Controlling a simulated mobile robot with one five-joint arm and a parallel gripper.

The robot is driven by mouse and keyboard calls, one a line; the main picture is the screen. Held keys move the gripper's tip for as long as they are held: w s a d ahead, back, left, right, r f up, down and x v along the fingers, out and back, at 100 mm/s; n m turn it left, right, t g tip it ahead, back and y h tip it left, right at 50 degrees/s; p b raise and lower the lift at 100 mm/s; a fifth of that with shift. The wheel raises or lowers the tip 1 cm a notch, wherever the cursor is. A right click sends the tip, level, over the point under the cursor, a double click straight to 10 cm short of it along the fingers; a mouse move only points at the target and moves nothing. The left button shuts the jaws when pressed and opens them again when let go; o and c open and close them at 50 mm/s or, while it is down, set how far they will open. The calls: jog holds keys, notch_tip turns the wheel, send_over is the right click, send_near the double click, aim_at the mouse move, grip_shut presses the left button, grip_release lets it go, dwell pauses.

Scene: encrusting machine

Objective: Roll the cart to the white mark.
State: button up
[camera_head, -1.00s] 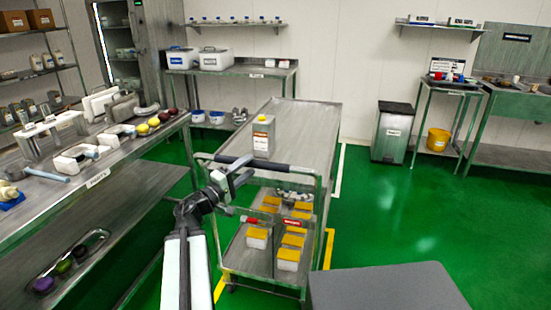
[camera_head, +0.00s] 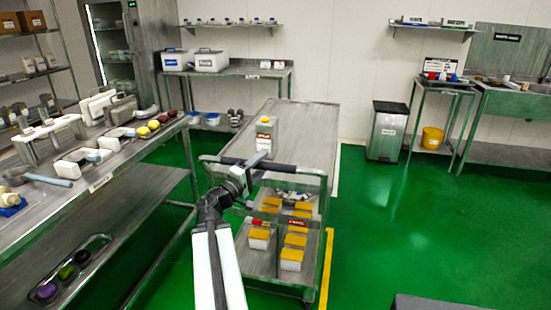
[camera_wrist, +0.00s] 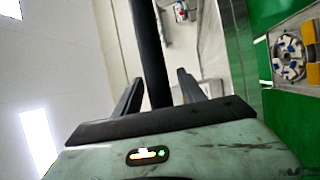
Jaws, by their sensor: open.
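The steel cart (camera_head: 305,128) stands in the middle of the head view, its dark push handle (camera_head: 285,167) at the near end. My gripper (camera_head: 254,166) is at the left part of the handle. In the wrist view, the handle's dark bar (camera_wrist: 150,50) passes between the open fingers of my gripper (camera_wrist: 158,88), with no clear sign of them closing on it. A white mark (camera_head: 336,172) shows as a strip on the green floor along the cart's right side; the rest of it is hidden by the cart.
A canister (camera_head: 265,135) stands on the cart top, and yellow-lidded tubs (camera_head: 291,258) sit on its lower shelf. A yellow floor line (camera_head: 326,268) runs by the cart's near right. A loaded bench (camera_head: 120,172) stands left, a bin (camera_head: 386,135) at right. Floor at right is clear.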

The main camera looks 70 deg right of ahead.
jog(key=shift+s+d+r, duration=0.1)
jog(key=shift+d+r, duration=0.05)
jog(key=shift+d, duration=0.4)
grip_shut()
dwell(1.1)
